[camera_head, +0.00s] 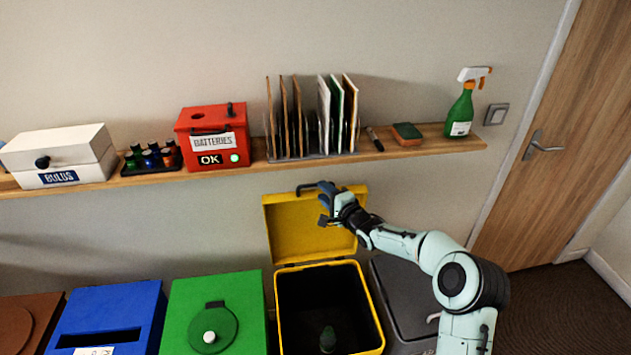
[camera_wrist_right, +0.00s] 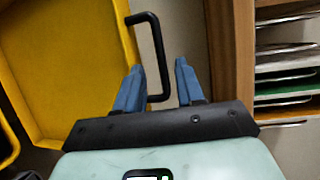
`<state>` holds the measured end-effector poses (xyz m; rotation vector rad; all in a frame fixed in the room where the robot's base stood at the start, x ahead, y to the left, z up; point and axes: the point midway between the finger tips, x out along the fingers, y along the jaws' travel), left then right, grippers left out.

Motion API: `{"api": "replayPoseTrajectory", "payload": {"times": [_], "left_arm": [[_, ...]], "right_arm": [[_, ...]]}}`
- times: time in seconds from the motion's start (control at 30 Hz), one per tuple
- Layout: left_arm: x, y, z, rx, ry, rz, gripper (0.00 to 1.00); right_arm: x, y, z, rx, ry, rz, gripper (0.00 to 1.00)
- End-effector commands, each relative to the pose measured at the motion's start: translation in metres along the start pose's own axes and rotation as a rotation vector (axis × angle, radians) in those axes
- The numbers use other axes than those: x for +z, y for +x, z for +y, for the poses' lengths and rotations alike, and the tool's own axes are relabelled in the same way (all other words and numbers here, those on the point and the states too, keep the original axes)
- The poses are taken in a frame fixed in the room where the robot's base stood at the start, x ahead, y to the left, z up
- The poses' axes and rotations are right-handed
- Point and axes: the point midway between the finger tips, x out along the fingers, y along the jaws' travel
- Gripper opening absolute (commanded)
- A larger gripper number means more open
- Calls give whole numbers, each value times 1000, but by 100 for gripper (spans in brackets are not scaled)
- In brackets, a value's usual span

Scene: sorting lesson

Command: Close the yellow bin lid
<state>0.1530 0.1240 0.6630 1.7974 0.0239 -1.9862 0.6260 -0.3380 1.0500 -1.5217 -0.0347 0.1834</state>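The yellow bin (camera_head: 374,310) stands below the shelf with its dark inside showing and a dark green object (camera_head: 328,338) in it. Its yellow lid (camera_head: 285,232) is open, standing up at the back near the wall. A black handle (camera_head: 306,188) sits on the lid's upper edge. My right gripper (camera_head: 326,196) is at this handle. In the right wrist view the blue fingers (camera_wrist_right: 159,66) are apart, with the handle (camera_wrist_right: 156,40) running between them; I cannot tell if either touches it. The lid (camera_wrist_right: 75,60) fills the left there. My left gripper is not in view.
A wooden shelf (camera_head: 420,148) runs just above the lid, bearing a folder rack (camera_head: 312,140), a red batteries box (camera_head: 212,136) and a spray bottle (camera_head: 461,112). A green bin (camera_head: 190,290) stands left of the yellow one, a dark grey bin (camera_head: 405,290) right.

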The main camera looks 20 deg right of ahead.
Motion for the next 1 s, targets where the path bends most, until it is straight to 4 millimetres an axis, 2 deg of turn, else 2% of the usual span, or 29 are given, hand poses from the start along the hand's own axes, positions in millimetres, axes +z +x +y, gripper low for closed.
{"api": "replayPoseTrajectory", "payload": {"times": [0.03, 0.1, 0.3, 0.67, 0.7, 0.77, 0.8, 1.0], "left_arm": [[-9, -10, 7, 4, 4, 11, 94], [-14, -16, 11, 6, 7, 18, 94], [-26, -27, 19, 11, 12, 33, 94], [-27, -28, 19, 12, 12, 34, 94], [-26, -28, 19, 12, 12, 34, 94], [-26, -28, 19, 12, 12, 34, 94], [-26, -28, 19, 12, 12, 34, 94], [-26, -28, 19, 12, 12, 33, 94]], "right_arm": [[1, 14, -7, -5, 1, -2, 38], [1, 26, -7, -6, 1, -2, 38], [0, 48, -5, -3, 0, 0, 38], [0, 53, 0, 0, 0, 0, 38], [0, 53, 0, 0, 0, 0, 35], [0, 53, 0, 0, 0, 0, 15], [0, 53, -1, 0, 0, 0, 2], [0, 53, -1, 0, 0, 0, 0]]}}
